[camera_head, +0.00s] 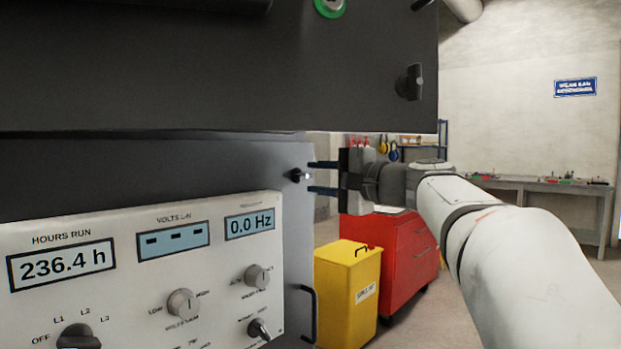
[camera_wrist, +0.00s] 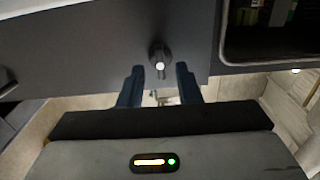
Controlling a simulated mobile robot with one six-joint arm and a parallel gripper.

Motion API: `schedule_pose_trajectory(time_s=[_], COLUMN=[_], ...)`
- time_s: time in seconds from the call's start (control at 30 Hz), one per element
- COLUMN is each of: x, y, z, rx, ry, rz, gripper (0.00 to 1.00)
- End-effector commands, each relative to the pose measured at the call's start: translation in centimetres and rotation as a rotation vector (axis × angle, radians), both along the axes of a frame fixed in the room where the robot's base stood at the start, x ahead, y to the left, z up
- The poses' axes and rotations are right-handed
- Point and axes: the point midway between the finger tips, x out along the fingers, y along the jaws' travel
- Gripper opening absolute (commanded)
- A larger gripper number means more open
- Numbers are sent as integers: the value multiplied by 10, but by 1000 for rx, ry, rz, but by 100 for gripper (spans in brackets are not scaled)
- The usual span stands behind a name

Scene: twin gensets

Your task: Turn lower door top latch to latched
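The lower door (camera_head: 200,165) is a dark grey panel with a white instrument plate on it. Its top latch (camera_head: 298,175) is a small black knob with a pale tip near the door's upper right corner. In the wrist view the latch (camera_wrist: 159,58) stands just beyond and between the fingertips. My gripper (camera_head: 322,177) comes from the right with its two dark fingers apart, one above and one below the latch's height. In the wrist view my gripper (camera_wrist: 159,72) is open and empty. I cannot tell whether the fingers touch the latch.
An upper dark door (camera_head: 220,70) with its own black latch (camera_head: 409,82) overhangs above. A door handle (camera_head: 309,315) sticks out at the lower right edge. A yellow bin (camera_head: 347,295) and a red cabinet (camera_head: 405,255) stand behind. A workbench (camera_head: 540,185) lines the far wall.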

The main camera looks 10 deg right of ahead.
Motion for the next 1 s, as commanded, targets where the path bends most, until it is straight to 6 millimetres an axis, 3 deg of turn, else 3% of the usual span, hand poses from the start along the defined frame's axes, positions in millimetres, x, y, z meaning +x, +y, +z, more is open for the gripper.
schedule_pose_trajectory(time_s=[0.2,0.5,0.83,0.93,1.0], x=[-32,-51,-51,-52,-58], y=[-24,-37,-34,-21,-6], z=[1,0,-2,-15,-34], rx=[0,0,-11,-69,-152], ry=[-1,0,12,72,145], rz=[-5,-2,1,14,31], gripper=[31,31,31,31,31])
